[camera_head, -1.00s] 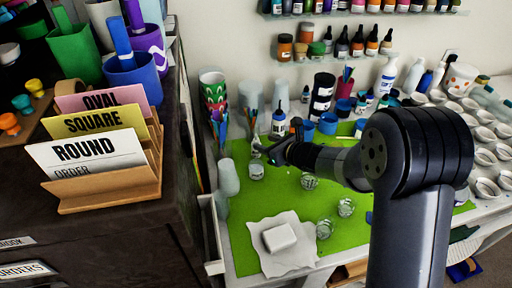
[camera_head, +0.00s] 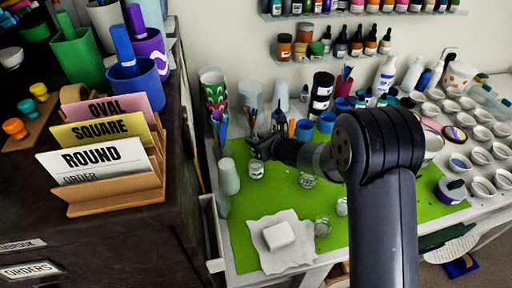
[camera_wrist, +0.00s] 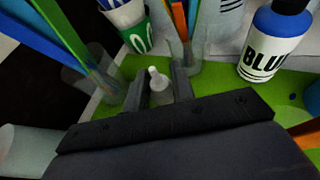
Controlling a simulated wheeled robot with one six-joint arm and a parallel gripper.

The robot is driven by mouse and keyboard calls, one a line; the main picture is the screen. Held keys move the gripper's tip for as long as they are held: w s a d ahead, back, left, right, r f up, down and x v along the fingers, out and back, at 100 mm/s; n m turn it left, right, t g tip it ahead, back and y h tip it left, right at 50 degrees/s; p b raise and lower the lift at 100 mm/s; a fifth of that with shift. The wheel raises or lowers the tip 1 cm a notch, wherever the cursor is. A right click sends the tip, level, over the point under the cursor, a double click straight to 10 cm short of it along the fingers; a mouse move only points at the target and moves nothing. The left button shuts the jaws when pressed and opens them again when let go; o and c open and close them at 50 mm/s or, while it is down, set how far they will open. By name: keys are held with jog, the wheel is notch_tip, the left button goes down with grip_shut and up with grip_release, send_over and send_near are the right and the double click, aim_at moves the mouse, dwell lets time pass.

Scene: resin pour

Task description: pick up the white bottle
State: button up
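A small white bottle (camera_wrist: 158,82) with a narrow nozzle shows in the wrist view between the two fingers of my gripper (camera_wrist: 162,75). The fingers stand apart on either side of it, and firm contact with it does not show. In the head view my gripper (camera_head: 258,146) is low over the back left of the green mat (camera_head: 285,190), and I cannot make out this bottle there.
A bottle with a blue body and white label (camera_wrist: 267,40) stands right of the fingers in the wrist view. Cups holding coloured sticks (camera_head: 220,130) stand close on the left. A glass jar (camera_head: 256,168) sits in front of the gripper. White cups (camera_head: 482,155) crowd the right.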

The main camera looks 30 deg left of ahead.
grip_shut()
jog(key=shift+f, duration=0.1)
notch_tip(320, 180, up, 10)
jog(key=shift+r, duration=0.1)
dwell(0.4)
